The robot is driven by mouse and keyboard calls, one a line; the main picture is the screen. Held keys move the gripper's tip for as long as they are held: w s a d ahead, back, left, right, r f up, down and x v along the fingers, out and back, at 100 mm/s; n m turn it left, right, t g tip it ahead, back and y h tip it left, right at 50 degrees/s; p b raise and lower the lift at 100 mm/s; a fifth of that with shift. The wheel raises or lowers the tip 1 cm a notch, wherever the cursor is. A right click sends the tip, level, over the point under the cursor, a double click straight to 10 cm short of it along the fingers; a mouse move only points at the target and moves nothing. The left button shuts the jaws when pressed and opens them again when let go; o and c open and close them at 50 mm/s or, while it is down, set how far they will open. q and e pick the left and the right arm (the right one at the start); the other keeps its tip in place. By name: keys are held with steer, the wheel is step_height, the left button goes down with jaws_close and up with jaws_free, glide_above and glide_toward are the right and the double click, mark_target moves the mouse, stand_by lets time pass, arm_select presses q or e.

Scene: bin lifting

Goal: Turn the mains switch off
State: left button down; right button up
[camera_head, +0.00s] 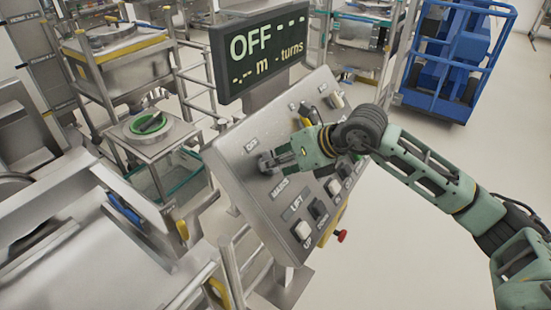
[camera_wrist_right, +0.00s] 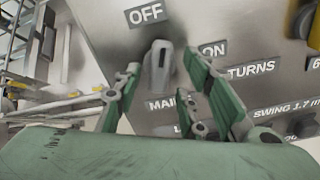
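The mains switch is a grey rotary knob (camera_wrist_right: 158,66) on the tilted metal control panel (camera_head: 235,170), above the MAINS label (camera_head: 286,191). In the right wrist view its handle stands roughly upright, below the OFF label (camera_wrist_right: 147,13) and left of the ON label (camera_wrist_right: 213,50). My right gripper (camera_head: 276,159) is at the knob. Its fingers are apart, one on each side of the handle, with gaps visible in the wrist view. In the head view the fingers partly hide the knob. My left gripper is not in view.
The display (camera_head: 258,52) above the panel reads OFF. The panel carries more knobs and buttons, including LIFT (camera_head: 318,209), and a red button (camera_head: 341,236) sits near its lower right edge. Metal bins and frames stand left; a blue cart (camera_head: 462,60) stands back right.

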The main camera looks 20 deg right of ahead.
steer(key=shift+w+a+f, duration=0.35)
steer(key=shift+f, duration=0.15)
jaws_close()
